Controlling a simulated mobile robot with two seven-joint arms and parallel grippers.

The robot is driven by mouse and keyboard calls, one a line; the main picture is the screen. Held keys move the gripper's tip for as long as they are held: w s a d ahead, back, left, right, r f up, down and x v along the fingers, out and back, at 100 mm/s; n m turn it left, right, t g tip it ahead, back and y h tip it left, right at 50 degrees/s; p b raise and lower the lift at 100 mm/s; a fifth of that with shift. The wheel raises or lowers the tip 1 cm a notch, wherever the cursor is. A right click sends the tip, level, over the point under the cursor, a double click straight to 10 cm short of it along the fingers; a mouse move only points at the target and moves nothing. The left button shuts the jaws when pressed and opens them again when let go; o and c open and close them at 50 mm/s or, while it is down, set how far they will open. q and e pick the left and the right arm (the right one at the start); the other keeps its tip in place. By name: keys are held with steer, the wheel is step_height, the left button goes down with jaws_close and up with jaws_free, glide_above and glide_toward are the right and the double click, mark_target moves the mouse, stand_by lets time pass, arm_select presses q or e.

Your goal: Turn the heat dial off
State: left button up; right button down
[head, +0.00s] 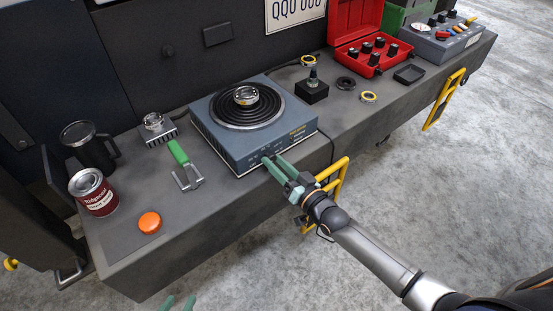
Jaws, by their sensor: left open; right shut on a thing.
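The blue-grey hot plate (221,140) stands on the workbench with a black coil burner (273,108) on top. A metal bearing ring (246,96) sits on the middle of the coil. My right gripper (272,164) reaches in from the lower right and is shut at the front face of the hot plate, near its printed control markings. The heat dial is hidden between the fingers, so its setting cannot be read. My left gripper (179,303) shows only its fingertips at the bottom edge, apart, empty and well away from the hot plate.
Left of the hot plate are a green-handled puller (178,153), an orange disc (149,222), a red can (93,193) and a black mug (90,147). To the right are a press stand (312,91) and a red case (357,25). Yellow rails (340,183) project from the bench front.

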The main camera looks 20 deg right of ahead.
steer(key=n+p, duration=0.1)
steer(key=n, duration=0.3)
steer(key=shift+n, duration=0.3)
steer(key=shift+p, duration=0.3)
steer(key=shift+n, duration=0.3)
steer(key=shift+c, duration=2.4)
jaws_free()
steer(key=p+v, duration=0.2)
steer(key=v, duration=1)
steer(key=shift+s, duration=0.25)
steer(key=shift+r, duration=0.1)
